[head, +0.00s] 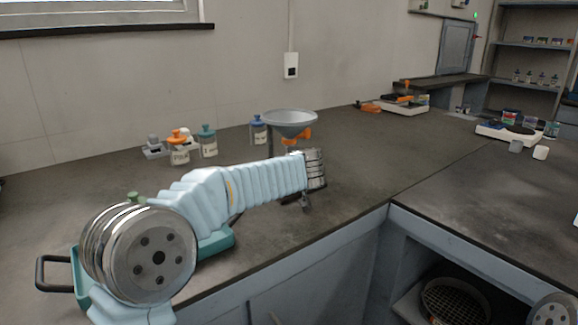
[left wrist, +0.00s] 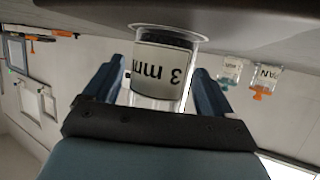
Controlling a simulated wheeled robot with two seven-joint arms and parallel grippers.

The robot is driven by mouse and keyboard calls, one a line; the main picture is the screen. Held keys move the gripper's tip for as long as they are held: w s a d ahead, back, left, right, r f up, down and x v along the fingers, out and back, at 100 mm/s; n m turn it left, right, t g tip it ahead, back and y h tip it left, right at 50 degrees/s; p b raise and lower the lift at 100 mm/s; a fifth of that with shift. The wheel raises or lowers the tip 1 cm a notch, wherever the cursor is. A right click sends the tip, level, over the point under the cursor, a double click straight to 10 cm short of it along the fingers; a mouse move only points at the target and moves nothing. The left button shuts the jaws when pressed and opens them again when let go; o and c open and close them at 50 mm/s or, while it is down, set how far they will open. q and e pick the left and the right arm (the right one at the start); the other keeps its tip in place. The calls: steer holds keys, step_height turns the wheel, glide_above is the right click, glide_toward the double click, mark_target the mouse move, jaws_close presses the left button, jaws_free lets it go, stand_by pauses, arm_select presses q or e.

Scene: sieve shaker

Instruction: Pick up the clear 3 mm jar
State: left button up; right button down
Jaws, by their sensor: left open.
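The clear 3 mm jar (left wrist: 160,88) is large in the left wrist view, which is upside down. Its white label reads "3 mm", and dark contents show near its base. It stands on the dark counter. My left gripper (left wrist: 158,72) is open, with one blue-grey finger on each side of the jar. Small gaps show, so the fingers do not look closed on it. The jar's upper end is hidden behind the gripper body. My right gripper is out of view.
An orange-lidded jar (head: 179,152) labelled PAN, a teal-lidded jar (head: 208,146) and a blue-lidded jar (head: 258,133) stand behind my arm. A grey funnel (head: 290,121) is just beyond the gripper. A teal object with a dark handle (head: 42,274) lies front left. The right counter is largely clear.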

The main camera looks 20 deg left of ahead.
arm_select(q)
steer(key=c, duration=1.1)
